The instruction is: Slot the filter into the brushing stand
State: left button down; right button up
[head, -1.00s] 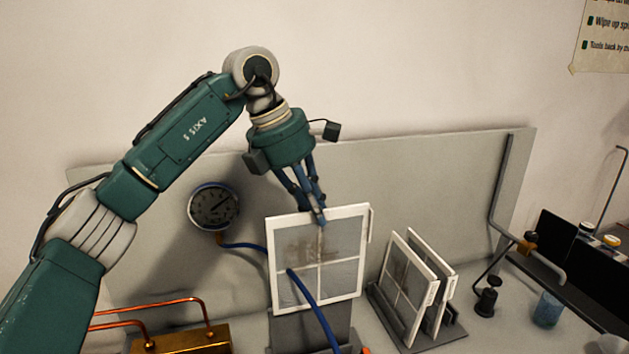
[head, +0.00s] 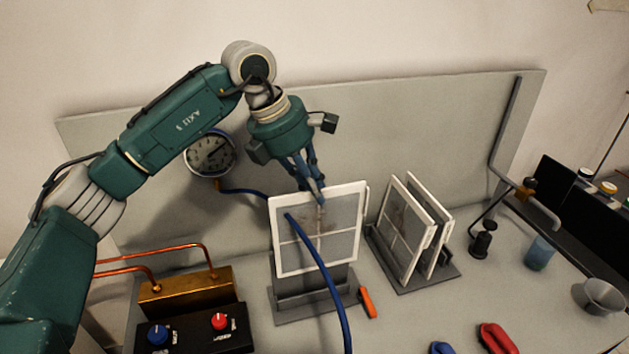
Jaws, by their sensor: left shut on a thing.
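The filter (head: 342,243) is a white-framed square panel with grey mesh, a dark smudge near its top middle and a cross bar. My left gripper (head: 318,196) is shut on the filter at its top edge and holds it upright. The brushing stand (head: 290,309) is a grey base with a back plate, on the bench directly below and behind the filter. The filter's lower edge overlaps the stand in the head view; I cannot tell whether it touches the slot. My right gripper is not in view.
A blue hose (head: 322,268) passes in front of the filter. A rack (head: 432,277) with two more framed filters (head: 405,235) stands to the right. An orange-handled tool (head: 367,303) lies beside the stand. A gauge (head: 210,154), a brass block with copper pipes (head: 186,293) and a knob box (head: 190,330) are left.

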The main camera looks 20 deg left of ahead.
aim_at(292, 196)
pick_arm(q)
jog(key=shift+s, duration=0.1)
jog(key=shift+f, duration=0.1)
jog(key=shift+f+b, duration=2.25)
jog(key=shift+f, duration=0.55)
notch_tip(292, 196, down, 6)
jog(key=b, duration=0.5)
dwell(1.7)
jog(key=c, duration=1.7)
grip_release()
jog(key=v, duration=1.2)
jog(key=shift+f, duration=0.1)
